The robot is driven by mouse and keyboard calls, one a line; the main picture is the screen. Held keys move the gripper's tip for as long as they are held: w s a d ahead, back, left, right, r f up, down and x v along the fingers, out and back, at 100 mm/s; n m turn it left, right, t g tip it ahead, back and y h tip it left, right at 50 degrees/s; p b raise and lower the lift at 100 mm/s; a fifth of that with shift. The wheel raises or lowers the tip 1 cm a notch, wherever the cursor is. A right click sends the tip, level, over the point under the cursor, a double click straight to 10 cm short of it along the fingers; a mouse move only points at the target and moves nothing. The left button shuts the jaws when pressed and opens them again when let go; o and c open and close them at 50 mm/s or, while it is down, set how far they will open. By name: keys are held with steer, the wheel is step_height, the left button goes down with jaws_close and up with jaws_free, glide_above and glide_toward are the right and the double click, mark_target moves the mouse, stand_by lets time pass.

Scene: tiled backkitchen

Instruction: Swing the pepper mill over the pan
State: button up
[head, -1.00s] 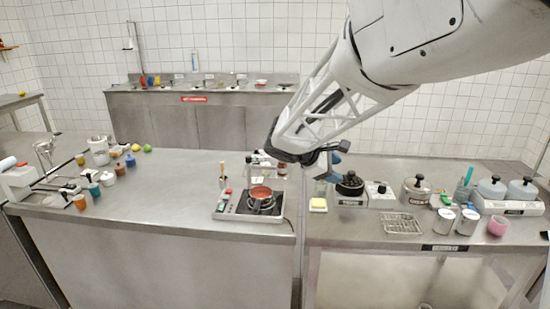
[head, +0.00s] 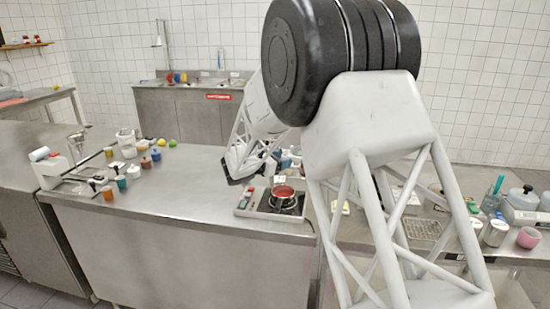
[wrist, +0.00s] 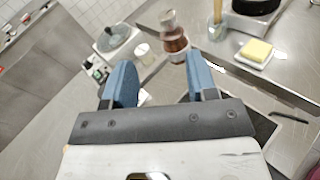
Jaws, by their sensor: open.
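The pepper mill (wrist: 172,35), brown with a pale band, stands upright on the steel counter in the wrist view. It is just beyond my fingertips, nearer the right finger. I cannot make it out in the head view. My gripper (wrist: 160,68) is open and empty, its two blue fingers spread apart. The pan (head: 283,192), with red contents, sits on the hotplate (head: 253,205). A dark pan edge (wrist: 258,5) shows at the top right of the wrist view.
Yellow butter on a white dish (wrist: 256,52) lies right of the mill in the wrist view. A holder with a wooden-handled tool (wrist: 217,40) stands close beside the mill. A lidded pot (wrist: 115,37) is at the left. The counter left of the hotplate (head: 195,200) is clear.

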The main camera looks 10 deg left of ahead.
steer(key=w+a+f+n+t+y, duration=0.1)
steer(key=w+a+f+n+t, duration=0.1)
steer(key=a, duration=0.6)
steer(key=shift+w+a+f+n+t, duration=0.15)
steer(key=shift+w+f+n+t, duration=0.25)
steer(key=shift+f, duration=0.45)
steer(key=x, duration=0.7)
steer(key=shift+w+d, duration=0.25)
steer(key=shift+f, duration=0.1)
jaws_close()
